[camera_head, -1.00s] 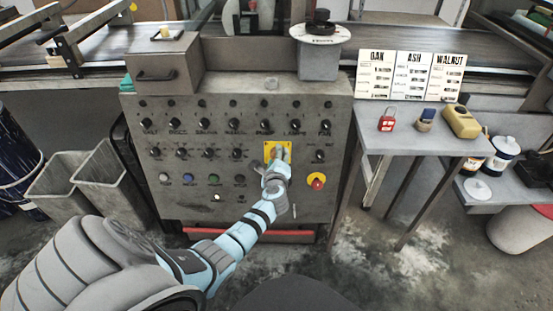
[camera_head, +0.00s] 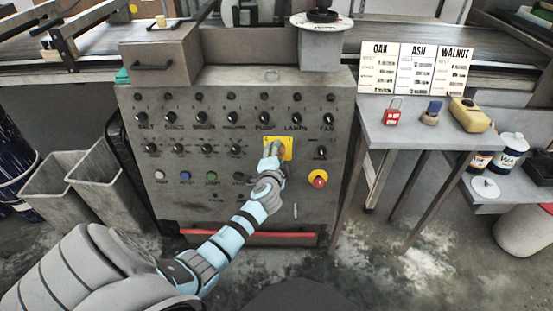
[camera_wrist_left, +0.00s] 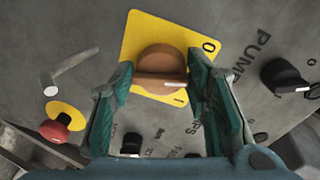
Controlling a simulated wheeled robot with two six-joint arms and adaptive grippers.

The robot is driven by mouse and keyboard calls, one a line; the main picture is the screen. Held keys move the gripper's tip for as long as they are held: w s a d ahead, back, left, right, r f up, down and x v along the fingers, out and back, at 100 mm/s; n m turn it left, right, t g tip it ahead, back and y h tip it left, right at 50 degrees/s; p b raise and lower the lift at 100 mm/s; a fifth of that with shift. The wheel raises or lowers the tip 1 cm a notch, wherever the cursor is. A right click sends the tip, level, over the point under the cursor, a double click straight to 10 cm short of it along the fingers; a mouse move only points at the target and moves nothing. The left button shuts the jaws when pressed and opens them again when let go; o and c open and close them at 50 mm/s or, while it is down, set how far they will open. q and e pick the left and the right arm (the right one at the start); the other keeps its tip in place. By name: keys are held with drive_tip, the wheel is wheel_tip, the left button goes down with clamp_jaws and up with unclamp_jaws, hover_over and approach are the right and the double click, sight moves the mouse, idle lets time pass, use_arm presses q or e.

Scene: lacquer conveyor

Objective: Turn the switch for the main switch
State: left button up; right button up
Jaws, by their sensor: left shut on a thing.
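The main switch is a round brown-orange knob (camera_wrist_left: 162,62) on a yellow plate (camera_head: 286,143) set in the grey control panel (camera_head: 212,215). The plate also shows in the left wrist view (camera_wrist_left: 140,32), with marks O and I at its edge. In the head view the hand mostly hides the knob. My right gripper is not in view.
Several black knobs in rows surround the plate, with PUMP lettering (camera_wrist_left: 250,52) nearby. A red emergency button (camera_head: 319,180) on yellow sits lower right. A side table (camera_head: 408,137) at the right holds a red padlock (camera_head: 392,116) and a yellow device (camera_head: 469,115).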

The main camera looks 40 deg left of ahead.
use_arm(q)
drive_tip(key=shift+r+n+t+b, duration=0.1)
drive_tip(key=shift+n+t+b, duration=0.3)
drive_tip(key=shift+n+b, duration=1.7)
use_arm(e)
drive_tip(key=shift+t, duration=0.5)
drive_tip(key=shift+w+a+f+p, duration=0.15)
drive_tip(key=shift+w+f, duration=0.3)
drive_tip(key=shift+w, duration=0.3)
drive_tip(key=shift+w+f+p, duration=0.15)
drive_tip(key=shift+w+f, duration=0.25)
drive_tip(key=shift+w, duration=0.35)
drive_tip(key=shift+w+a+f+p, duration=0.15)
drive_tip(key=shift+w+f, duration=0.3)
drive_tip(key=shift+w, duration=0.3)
use_arm(q)
drive_tip(key=shift+n, duration=0.4)
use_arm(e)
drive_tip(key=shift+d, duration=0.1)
use_arm(q)
drive_tip(key=o, duration=1.1)
drive_tip(key=shift+a, duration=0.1)
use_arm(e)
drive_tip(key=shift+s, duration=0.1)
use_arm(q)
drive_tip(key=v, duration=1.2)
